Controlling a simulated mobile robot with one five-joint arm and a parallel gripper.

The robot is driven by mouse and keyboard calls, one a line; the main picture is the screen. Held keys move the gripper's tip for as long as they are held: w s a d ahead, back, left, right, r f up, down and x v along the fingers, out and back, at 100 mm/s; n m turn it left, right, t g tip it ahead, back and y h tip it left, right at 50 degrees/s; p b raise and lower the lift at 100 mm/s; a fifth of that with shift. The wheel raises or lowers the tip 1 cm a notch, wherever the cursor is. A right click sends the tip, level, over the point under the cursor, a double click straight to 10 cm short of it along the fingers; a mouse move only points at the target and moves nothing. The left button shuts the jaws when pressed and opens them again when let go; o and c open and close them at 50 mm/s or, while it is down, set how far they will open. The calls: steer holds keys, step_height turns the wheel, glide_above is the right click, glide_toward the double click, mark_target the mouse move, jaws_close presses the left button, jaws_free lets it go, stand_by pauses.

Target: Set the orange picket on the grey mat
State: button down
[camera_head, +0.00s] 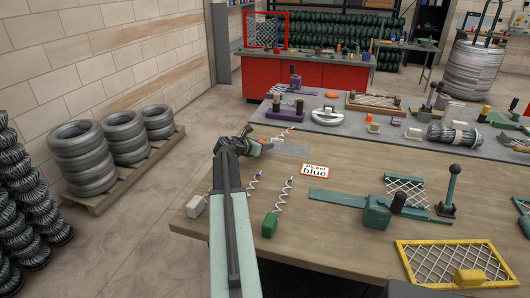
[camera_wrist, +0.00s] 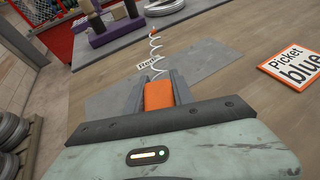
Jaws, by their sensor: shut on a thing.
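The orange picket (camera_wrist: 159,95) is an orange block with a white wire spiral running out from it to a small red tip. My gripper (camera_wrist: 157,88) is shut on the block, one finger on each side. I cannot tell whether the picket touches the mat.
A "Picket blue" card (camera_head: 314,170) lies right of the mat. A white-block picket (camera_head: 195,206) and a green-block picket (camera_head: 269,225) lie nearer. A green bending tool (camera_head: 377,211) and a yellow-framed mesh (camera_head: 405,264) are at the right. A purple tool (camera_head: 286,106) stands on the grey table behind.

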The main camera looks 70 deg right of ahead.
step_height(320, 180, down, 2)
steer(key=shift+f+b, duration=0.1)
steer(key=shift+b, duration=0.2)
steer(key=shift+r, duration=0.3)
steer(key=shift+f, duration=0.2)
steer(key=c, duration=1.1)
jaws_free()
steer(key=shift+r+p, duration=0.25)
steer(key=shift+p, duration=0.05)
steer(key=p+v, duration=0.4)
steer(key=v, duration=0.7)
steer(key=shift+w+a+r, duration=0.1)
steer(key=shift+a+r, duration=0.05)
steer(key=shift+a, duration=0.2)
steer(key=shift+w+a, duration=0.1)
steer(key=shift+a, duration=0.1)
